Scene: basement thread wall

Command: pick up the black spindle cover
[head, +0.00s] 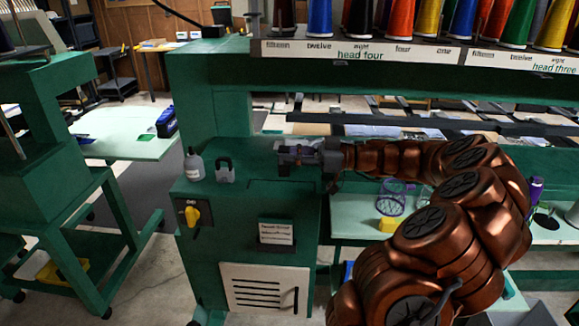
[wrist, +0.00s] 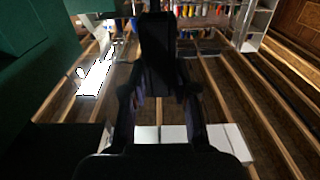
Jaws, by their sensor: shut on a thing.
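My gripper (head: 296,153) is at the end of my copper-coloured arm, over the top of the green machine cabinet in the head view. In the wrist view, my gripper (wrist: 158,88) is shut on a tall black piece, which looks like the black spindle cover (wrist: 157,42). The piece stands up between the two dark fingers and extends past their tips. In the head view I cannot make out the cover apart from the gripper.
A grey bottle (head: 194,166) and a grey padlock (head: 225,170) stand on the cabinet left of my gripper. A yellow rotary switch (head: 192,214) is on the cabinet front. Several thread cones (head: 402,18) line the shelf above. A purple mesh basket (head: 391,198) sits on the lower table.

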